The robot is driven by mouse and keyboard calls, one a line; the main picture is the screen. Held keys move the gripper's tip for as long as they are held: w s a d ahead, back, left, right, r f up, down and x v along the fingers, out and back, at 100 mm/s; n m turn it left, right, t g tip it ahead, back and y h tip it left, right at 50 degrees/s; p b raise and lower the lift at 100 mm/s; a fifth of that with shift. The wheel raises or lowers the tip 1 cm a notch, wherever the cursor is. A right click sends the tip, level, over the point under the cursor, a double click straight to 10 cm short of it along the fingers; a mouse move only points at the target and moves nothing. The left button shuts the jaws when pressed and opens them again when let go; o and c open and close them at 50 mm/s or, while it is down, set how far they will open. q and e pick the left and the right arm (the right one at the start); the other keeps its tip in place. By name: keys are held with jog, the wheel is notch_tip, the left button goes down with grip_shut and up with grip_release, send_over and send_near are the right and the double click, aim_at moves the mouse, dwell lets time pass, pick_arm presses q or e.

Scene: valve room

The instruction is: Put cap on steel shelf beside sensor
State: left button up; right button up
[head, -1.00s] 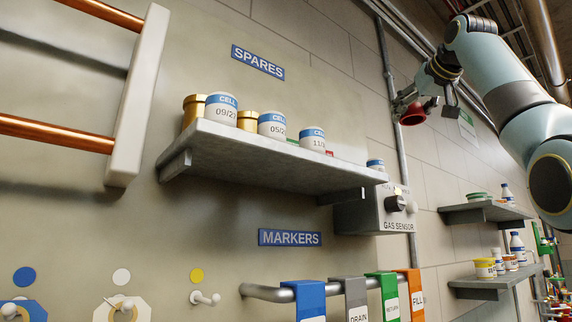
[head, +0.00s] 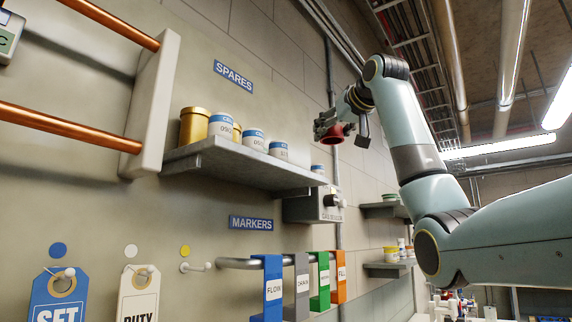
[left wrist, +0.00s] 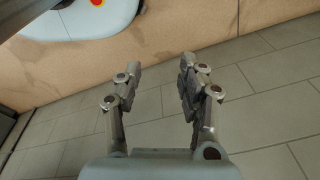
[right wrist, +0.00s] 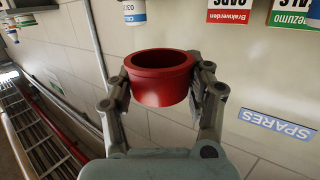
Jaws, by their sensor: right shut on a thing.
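The red cap (head: 335,137) is a short, ring-like piece. My right gripper (head: 338,128) is shut on it, up in the air to the right of the grey steel shelf's (head: 240,163) far end. In the right wrist view the cap (right wrist: 161,78) sits between both fingers, its round opening facing the camera. The gas sensor (head: 310,208) is a grey box with a dark knob, on the wall just below the shelf's right end. My left gripper (left wrist: 158,82) has its fingers apart and empty in the left wrist view; it is outside the head view.
On the shelf stand a gold can (head: 195,126) and several white-and-blue cell jars (head: 253,139). A white-and-blue jar (head: 318,168) shows past the shelf's end. Coloured tags hang from a rail (head: 232,264) below. A copper-pipe frame (head: 150,105) is at left.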

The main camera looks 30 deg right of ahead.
jog(key=w+a+f, duration=0.1)
jog(key=w, duration=0.1)
jog(key=w+a+f+p, duration=0.2)
jog(key=w+a, duration=0.1)
jog(key=shift+w+a+f, duration=0.1)
jog(key=shift+w+f, duration=0.2)
jog(key=shift+f, duration=0.05)
jog(key=shift+w+f, duration=0.2)
notch_tip(320, 180, down, 3)
jog(key=shift+f+p, duration=0.15)
jog(key=shift+p, duration=0.55)
jog(key=shift+f, duration=0.4)
pick_arm(q)
jog(key=r, duration=0.1)
jog(key=s+r, duration=0.1)
jog(key=a+r, duration=0.1)
jog(key=r, duration=0.1)
jog(key=shift+s, duration=0.35)
jog(key=shift+a+f, duration=0.1)
pick_arm(e)
jog(key=shift+a+f, duration=0.1)
pick_arm(q)
jog(key=shift+s+a, duration=0.15)
jog(key=shift+s, duration=0.15)
pick_arm(e)
jog(key=o, duration=0.9)
jog(key=shift+c, duration=0.2)
